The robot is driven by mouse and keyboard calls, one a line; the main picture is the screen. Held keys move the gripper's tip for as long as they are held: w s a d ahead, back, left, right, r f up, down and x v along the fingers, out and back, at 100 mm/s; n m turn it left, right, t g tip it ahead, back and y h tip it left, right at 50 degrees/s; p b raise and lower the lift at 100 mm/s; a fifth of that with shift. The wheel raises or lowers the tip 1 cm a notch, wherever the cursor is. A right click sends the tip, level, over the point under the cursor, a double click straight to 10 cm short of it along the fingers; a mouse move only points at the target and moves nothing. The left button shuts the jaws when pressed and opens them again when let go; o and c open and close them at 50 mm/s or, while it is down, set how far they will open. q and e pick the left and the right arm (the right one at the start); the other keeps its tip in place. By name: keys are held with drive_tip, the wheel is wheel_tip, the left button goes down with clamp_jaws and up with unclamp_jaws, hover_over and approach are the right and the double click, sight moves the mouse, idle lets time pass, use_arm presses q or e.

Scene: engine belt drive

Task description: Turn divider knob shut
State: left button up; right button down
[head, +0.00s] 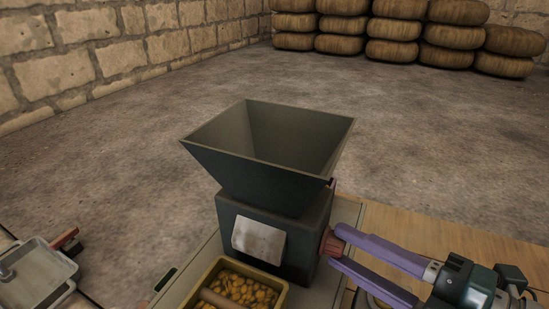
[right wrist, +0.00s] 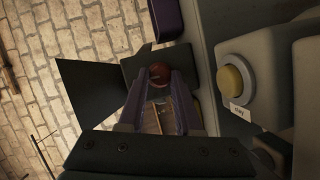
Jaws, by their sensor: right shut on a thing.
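A reddish divider knob (head: 332,243) sits on the right side of a dark box-shaped machine (head: 305,240) under a wide square hopper (head: 262,170). My right gripper (head: 338,246) comes in from the right with its purple fingers at the knob, one on each side, shut on it. In the right wrist view the knob (right wrist: 160,74) is a round reddish-brown disc between the tips of the purple fingers (right wrist: 158,88). The fingers partly cover the knob. My left gripper is not in view.
A yellow-rimmed bin (head: 284,295) of yellow-orange pieces stands in front of the machine. A grey tray (head: 38,275) is at the lower left. A yellow round button (right wrist: 232,78) with a "clay" label shows in the right wrist view. Stacked sacks (head: 392,52) line the back wall.

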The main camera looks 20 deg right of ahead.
drive_tip(key=shift+f+n, duration=0.1)
drive_tip(key=shift+n, duration=0.2)
idle(0.4)
drive_tip(key=c, duration=0.6)
unclamp_jaws()
drive_tip(key=b+v, duration=0.1)
drive_tip(key=v, duration=0.7)
drive_tip(key=shift+s+d+f, duration=0.1)
drive_tip(key=shift+s, duration=0.2)
drive_tip(key=shift+s+d+b, duration=0.2)
drive_tip(key=shift+s+b, duration=0.1)
drive_tip(key=shift+s, duration=0.35)
